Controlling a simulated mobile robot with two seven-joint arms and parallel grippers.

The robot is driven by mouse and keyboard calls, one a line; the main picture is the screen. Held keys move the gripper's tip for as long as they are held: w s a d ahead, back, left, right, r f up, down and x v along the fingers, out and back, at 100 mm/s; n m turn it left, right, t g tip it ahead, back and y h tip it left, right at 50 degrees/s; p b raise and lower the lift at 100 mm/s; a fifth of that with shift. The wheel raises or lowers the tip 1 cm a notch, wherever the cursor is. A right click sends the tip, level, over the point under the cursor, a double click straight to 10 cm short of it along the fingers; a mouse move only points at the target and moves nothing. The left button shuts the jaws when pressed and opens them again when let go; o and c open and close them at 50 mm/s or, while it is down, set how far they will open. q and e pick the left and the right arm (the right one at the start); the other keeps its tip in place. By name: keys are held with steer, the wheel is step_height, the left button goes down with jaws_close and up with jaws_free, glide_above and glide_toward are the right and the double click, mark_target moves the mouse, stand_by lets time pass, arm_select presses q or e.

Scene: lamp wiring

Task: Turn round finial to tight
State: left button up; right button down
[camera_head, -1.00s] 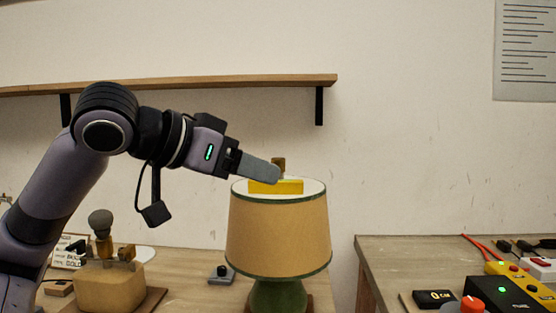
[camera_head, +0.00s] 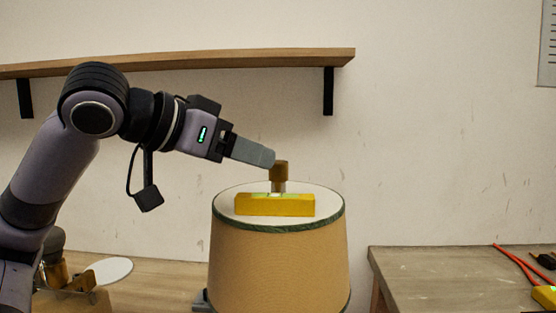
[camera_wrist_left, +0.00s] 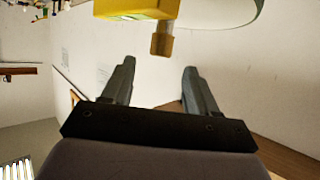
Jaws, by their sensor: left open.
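The round finial (camera_head: 279,172) is a small brown, brass-toned cylinder standing upright on a short stem at the top of the lamp. It also shows in the left wrist view (camera_wrist_left: 161,43). The lamp has a tan shade (camera_head: 280,262) with a green-edged white top. My left gripper (camera_head: 271,158) comes in from the left with its fingertips close to the finial's upper left. In the left wrist view its two fingers (camera_wrist_left: 158,66) are spread and empty, and the finial is beyond the tips, in line with the gap. Contact is not visible. My right gripper is out of view.
A yellow bar with a green vial (camera_head: 262,206) lies on the shade top in front of the finial. A wooden shelf (camera_head: 200,61) runs along the wall above my arm. A second table (camera_head: 430,265) stands at right with red leads. The air right of the finial is clear.

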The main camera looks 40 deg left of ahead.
mark_target(279, 161)
arm_select(q)
steer(key=shift+w+f, duration=0.1)
steer(key=shift+w, duration=0.45)
steer(key=p+x, duration=0.3)
steer(key=x, duration=0.1)
steer(key=shift+w, duration=0.3)
steer(key=shift+p+x, duration=0.3)
steer(key=shift+x, duration=0.5)
steer(key=shift+f, duration=0.15)
steer(key=c, duration=1)
steer(key=shift+o, duration=0.2)
